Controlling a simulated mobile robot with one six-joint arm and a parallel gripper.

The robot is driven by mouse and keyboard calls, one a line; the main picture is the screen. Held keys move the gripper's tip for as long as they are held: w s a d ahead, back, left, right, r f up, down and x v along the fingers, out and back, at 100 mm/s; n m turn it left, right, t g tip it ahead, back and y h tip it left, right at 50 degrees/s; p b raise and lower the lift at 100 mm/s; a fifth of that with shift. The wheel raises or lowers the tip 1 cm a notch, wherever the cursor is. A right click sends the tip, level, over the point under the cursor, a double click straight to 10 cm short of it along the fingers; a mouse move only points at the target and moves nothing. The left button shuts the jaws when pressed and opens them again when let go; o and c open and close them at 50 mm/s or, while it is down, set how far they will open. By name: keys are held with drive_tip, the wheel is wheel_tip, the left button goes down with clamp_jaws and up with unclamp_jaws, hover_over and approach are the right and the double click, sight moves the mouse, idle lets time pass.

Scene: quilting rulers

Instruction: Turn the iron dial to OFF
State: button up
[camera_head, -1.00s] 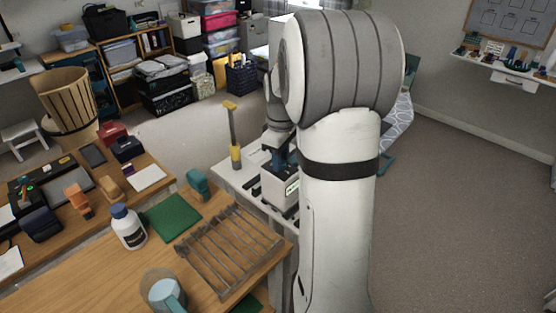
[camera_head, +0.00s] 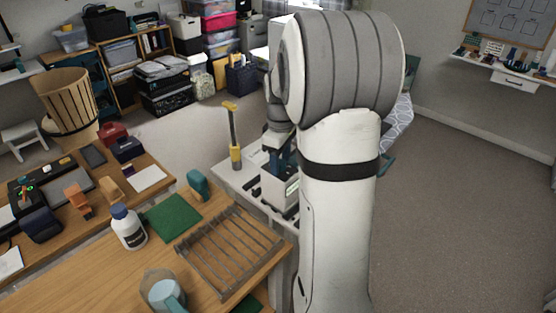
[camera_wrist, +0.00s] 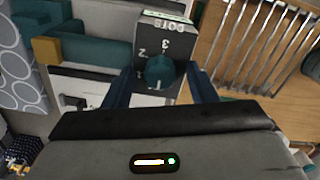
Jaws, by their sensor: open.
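The iron dial (camera_wrist: 160,72) is a round teal knob on the face of a dark grey box (camera_wrist: 150,35) in the wrist view. Digits, a 3 and what looks like a 2, are printed around it, with lettering along the box's far edge. I cannot make out an OFF mark or which mark the knob points to. My gripper (camera_wrist: 160,82) is open, with one blue finger on each side of the knob. I cannot tell whether they touch it. In the head view my gripper (camera_head: 279,158) is over the box (camera_head: 278,190); the dial is hidden there.
The box stands on a white side table (camera_head: 230,178). A yellow-handled tool (camera_head: 233,135) stands upright nearby.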

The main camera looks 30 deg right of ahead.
sight(281, 162)
drive_tip(key=shift+r, duration=3.9)
